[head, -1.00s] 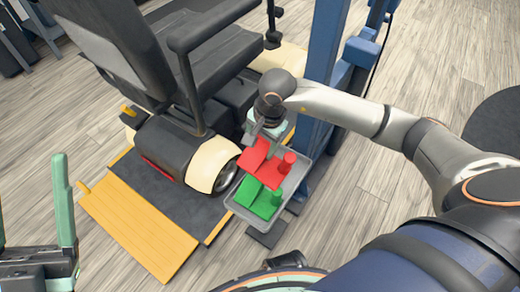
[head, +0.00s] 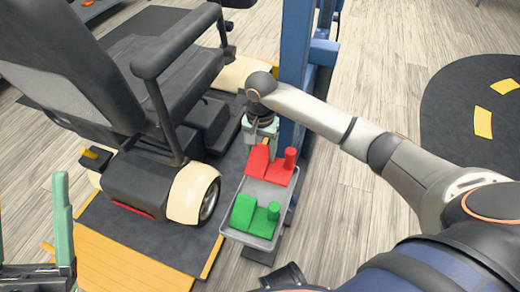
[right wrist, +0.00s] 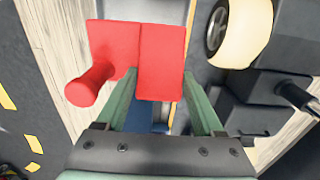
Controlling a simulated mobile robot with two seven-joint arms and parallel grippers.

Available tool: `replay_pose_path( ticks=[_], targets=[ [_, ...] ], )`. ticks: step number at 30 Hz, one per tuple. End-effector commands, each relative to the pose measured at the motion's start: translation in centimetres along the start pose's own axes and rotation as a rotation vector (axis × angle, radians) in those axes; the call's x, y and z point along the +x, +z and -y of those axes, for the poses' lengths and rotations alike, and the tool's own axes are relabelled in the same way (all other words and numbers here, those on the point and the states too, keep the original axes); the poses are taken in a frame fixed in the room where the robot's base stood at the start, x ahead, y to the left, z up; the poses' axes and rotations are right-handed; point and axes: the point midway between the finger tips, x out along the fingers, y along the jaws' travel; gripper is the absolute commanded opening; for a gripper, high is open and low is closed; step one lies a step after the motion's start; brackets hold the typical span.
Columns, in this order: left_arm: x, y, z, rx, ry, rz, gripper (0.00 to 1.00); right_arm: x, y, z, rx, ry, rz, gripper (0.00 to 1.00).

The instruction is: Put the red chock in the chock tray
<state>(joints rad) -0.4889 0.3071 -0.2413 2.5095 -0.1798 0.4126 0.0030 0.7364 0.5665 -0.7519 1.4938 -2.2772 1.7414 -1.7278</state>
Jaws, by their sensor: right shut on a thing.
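The red chock (head: 268,166), a wedge with a round knob, is at the far end of the grey chock tray (head: 232,235) in the head view. I cannot tell whether it touches the tray floor. My right gripper (head: 262,128) is shut on it from the far side. In the right wrist view the red chock (right wrist: 160,60) sits at the green fingers (right wrist: 163,95) and hides what lies behind it. A green chock (head: 252,214) lies in the near end of the tray. My left gripper (head: 32,235) is open and empty at the lower left.
A dark mobility scooter (head: 150,90) with a cream wheel cover stands left of the tray, by a yellow ramp (head: 130,262). A blue post (head: 296,50) stands right behind the tray. Wood floor (head: 370,215) is clear to the right, beside a dark round mat (head: 450,110).

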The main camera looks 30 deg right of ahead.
Motion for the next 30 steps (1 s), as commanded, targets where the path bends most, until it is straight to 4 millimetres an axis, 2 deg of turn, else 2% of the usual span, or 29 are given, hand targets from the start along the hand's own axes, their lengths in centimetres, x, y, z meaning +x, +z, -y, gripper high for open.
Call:
replay_pose_path(
  ticks=[15, 21, 30],
  targets=[
    [-3.0, 3.1, -1.9, -0.002, 0.021, 0.019, 0.68, 5.5, 0.1, 0.0, 0.000, -0.001, 0.001, 0.00],
    [-3.4, 3.7, -2.3, 0.005, 0.026, 0.027, 0.68, 6.4, 0.0, 0.0, 0.001, -0.002, 0.000, 0.00],
    [-3.4, 3.8, -2.2, 0.003, 0.014, 0.029, 0.68, 6.5, 0.0, 0.0, 0.001, -0.001, -0.001, 0.00]
  ],
)
